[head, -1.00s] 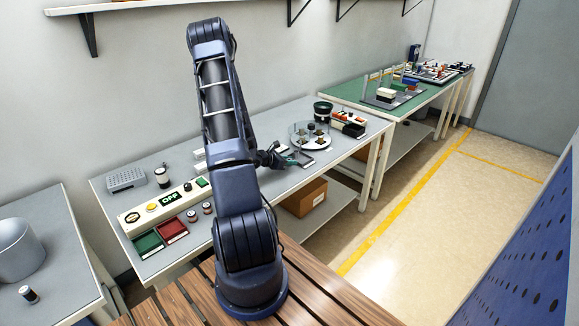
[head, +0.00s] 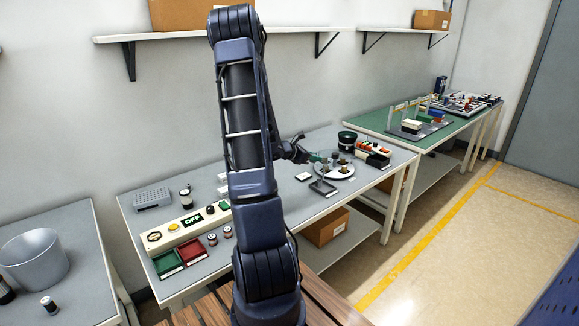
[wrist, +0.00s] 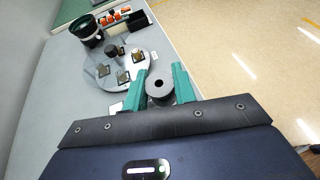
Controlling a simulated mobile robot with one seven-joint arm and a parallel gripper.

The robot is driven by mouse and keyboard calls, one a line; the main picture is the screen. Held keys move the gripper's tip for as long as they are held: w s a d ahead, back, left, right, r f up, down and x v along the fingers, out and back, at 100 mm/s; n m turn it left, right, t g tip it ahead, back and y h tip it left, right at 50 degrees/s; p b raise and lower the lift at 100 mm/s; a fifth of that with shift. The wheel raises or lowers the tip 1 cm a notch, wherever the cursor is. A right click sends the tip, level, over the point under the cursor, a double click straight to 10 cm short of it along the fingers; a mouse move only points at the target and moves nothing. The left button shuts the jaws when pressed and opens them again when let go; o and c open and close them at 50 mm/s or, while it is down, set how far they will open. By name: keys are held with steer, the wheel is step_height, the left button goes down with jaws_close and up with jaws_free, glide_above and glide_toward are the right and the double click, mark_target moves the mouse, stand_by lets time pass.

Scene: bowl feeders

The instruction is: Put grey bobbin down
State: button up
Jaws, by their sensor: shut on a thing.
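My gripper (wrist: 160,87) has teal fingers and is shut on the grey bobbin (wrist: 159,84), a dark grey cylinder with a hole in its top. The wrist view shows the bobbin between the fingertips, above the bench and near its front edge. In the head view my gripper (head: 312,156) is just left of a round pale plate (head: 345,175). The bobbin cannot be made out clearly there.
The plate (wrist: 131,88) carries several small dark and brownish pieces. A dark green bowl feeder (head: 347,139) stands behind it, with a block of orange parts (head: 372,146) to its right. A small grey tray (head: 323,188) lies in front of the plate.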

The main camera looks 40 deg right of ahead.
steer(key=shift+r, duration=0.15)
steer(key=w+a+r+n+t, duration=0.1)
steer(key=w+a+n+t, duration=0.15)
steer(key=w+a, duration=0.7)
steer(key=w+a+n+t, duration=0.25)
steer(key=w+a, duration=0.35)
steer(key=w, duration=0.6)
steer(key=w+a+r+n+t, duration=0.1)
steer(key=w+a+n+t, duration=0.15)
steer(key=w+a, duration=0.7)
steer(key=r+n+t+y, duration=0.2)
steer(key=n+t+y, duration=0.3)
steer(key=n+t, duration=0.1)
glide_above(149, 193)
step_height(149, 193, down, 20)
steer(key=shift+r, duration=0.25)
steer(key=shift+f, duration=0.15)
